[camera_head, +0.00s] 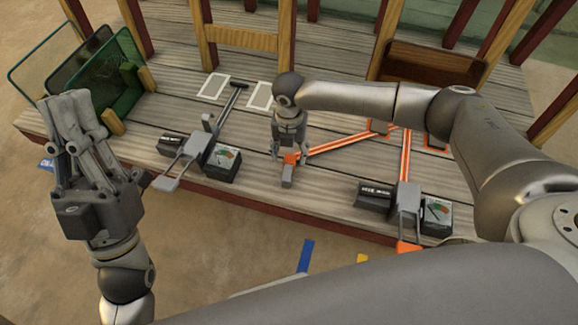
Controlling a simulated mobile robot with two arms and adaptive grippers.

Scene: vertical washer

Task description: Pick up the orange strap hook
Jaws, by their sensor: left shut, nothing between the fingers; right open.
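An orange strap (340,143) lies across the grey plank deck. Its left end carries an orange hook piece (291,159) with a grey block (287,181) at its tip. My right gripper (290,154) points down over this end, open, with a finger on either side of the orange piece; I cannot tell whether they touch it. A second orange strap (405,155) runs down to a grey bracket, and another orange piece (409,247) shows at the deck's front edge. My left gripper (70,100) is shut and empty, raised at the left, away from the straps.
Dark boxes with gauges (222,163) and grey brackets (180,160) stand along the front edge. A black-handled grey lever (228,105) lies behind them. Green mesh panels (115,75) stand at the back left, and wooden posts line the back.

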